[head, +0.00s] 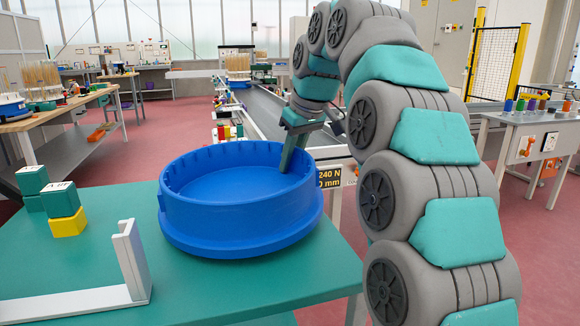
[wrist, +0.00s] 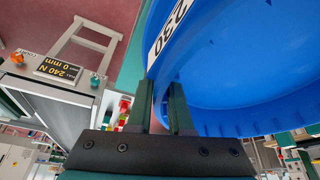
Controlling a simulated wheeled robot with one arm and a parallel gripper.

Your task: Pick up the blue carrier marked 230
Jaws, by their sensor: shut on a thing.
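The blue carrier (head: 235,225) is a wide, round, open tub at the right part of the green table in the head view. Its inside looks empty. In the wrist view the carrier (wrist: 245,65) fills the upper right, and a white label reading 230 shows on its outer wall. My gripper (head: 289,160) is at the carrier's far right rim. In the wrist view my gripper (wrist: 160,97) is shut on the carrier's wall, one finger outside and one inside. I cannot tell whether the carrier's base touches the table.
A conveyor (head: 262,105) runs behind. A sign reading 240 N (wrist: 58,69) stands close beyond the table's edge.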

